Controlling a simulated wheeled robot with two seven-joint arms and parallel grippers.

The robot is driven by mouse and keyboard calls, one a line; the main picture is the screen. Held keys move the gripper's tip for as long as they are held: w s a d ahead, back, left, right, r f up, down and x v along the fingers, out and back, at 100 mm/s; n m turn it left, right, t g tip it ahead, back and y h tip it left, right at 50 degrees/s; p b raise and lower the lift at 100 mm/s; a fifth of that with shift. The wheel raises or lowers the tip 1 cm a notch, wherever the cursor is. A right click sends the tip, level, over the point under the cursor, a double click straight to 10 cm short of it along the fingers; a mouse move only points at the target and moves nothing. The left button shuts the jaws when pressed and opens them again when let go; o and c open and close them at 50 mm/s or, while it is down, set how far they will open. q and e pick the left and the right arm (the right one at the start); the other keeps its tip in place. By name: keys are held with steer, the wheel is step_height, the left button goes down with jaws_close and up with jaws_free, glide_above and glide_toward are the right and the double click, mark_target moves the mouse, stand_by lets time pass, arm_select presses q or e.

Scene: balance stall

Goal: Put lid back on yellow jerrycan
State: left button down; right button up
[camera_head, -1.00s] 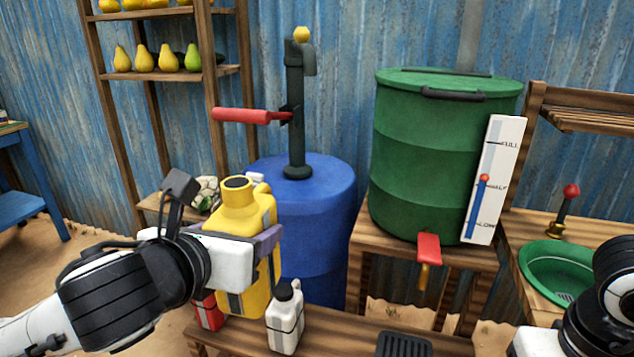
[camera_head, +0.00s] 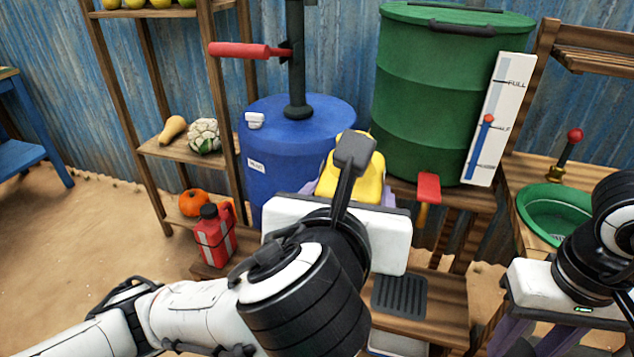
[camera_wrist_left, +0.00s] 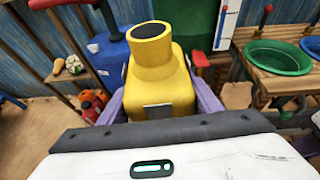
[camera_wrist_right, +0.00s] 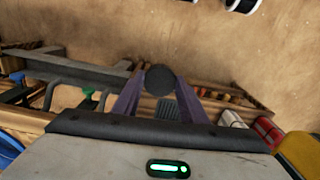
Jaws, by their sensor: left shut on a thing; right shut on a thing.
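The yellow jerrycan (camera_wrist_left: 160,85) is upright between the purple fingers of my left gripper (camera_wrist_left: 158,108), which is shut on it. Its neck has a dark, uncovered round opening on top. In the head view the jerrycan (camera_head: 368,183) is mostly hidden behind my left wrist, in front of the green drum. My right gripper (camera_wrist_right: 160,98) is shut on a dark round lid (camera_wrist_right: 160,78), held at its fingertips. In the head view my right gripper is at the lower right and the lid cannot be seen. The lid is apart from the jerrycan.
A red can (camera_head: 214,238) stands on the bench at left. A dark grate (camera_head: 400,296) lies on the bench's right part. Behind are a blue barrel (camera_head: 285,165) and the green drum (camera_head: 440,90) with a red tap handle (camera_head: 428,187). A green basin (camera_head: 553,215) is at right.

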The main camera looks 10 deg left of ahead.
arm_select(q)
steer(key=d, duration=0.2)
steer(key=s+d, duration=0.1)
steer(key=d, duration=0.1)
steer(key=shift+d+r, duration=0.15)
steer(key=shift+d, duration=0.2)
arm_select(e)
steer(key=w+a+r, duration=0.3)
steer(key=w+r, duration=0.1)
steer(key=r, duration=0.2)
steer(key=w+a+r, duration=0.3)
steer(key=w+r, duration=0.1)
steer(key=r, duration=0.3)
steer(key=a+r, duration=1.4)
steer(key=r, duration=0.5)
steer(key=shift+s+a, duration=0.25)
steer(key=shift+a, duration=0.05)
